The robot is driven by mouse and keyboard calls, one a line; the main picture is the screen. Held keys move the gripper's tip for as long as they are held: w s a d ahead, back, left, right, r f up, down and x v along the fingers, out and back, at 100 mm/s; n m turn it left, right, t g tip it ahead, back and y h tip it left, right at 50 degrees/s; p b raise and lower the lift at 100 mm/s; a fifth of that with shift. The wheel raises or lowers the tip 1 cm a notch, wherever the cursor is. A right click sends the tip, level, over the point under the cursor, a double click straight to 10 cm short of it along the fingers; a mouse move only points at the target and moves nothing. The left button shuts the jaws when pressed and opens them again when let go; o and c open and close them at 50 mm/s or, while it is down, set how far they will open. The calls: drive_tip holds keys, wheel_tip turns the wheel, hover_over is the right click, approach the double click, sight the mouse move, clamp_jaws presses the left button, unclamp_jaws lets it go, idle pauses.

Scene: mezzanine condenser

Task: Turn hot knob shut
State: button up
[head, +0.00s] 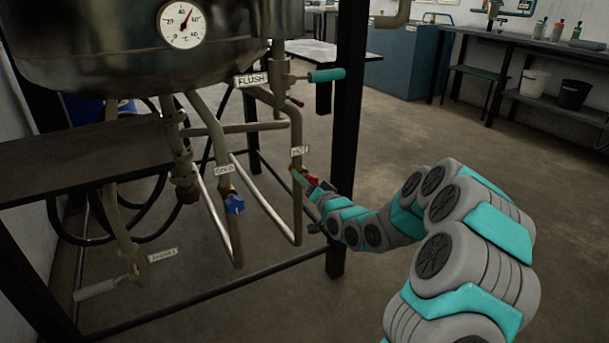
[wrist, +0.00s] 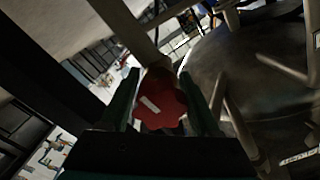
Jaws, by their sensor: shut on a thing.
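The hot knob is a red, lobed handle (wrist: 160,101) with a pale mark on its face. It sits on the pipe under the HOT label (head: 299,151) in the head view, where my fingers partly hide it. My gripper (head: 306,180) reaches it from the right and is shut on it. In the wrist view my gripper (wrist: 163,105) has one dark green finger on each side of the red knob. How far the knob is turned cannot be told.
A blue knob (head: 234,204) sits on the COLD pipe to the left. A teal FLUSH lever (head: 326,75) sticks out above. A black frame post (head: 346,130) stands just behind my gripper. The steel vessel (head: 130,50) hangs above the pipes. Open floor lies to the right.

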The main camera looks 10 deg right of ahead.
drive_tip(key=shift+m, duration=0.5)
drive_tip(key=o, duration=1.4)
drive_tip(key=shift+c, duration=0.2)
drive_tip(key=v, duration=0.7)
drive_tip(key=shift+s, duration=0.35)
drive_tip(key=shift+d, duration=0.1)
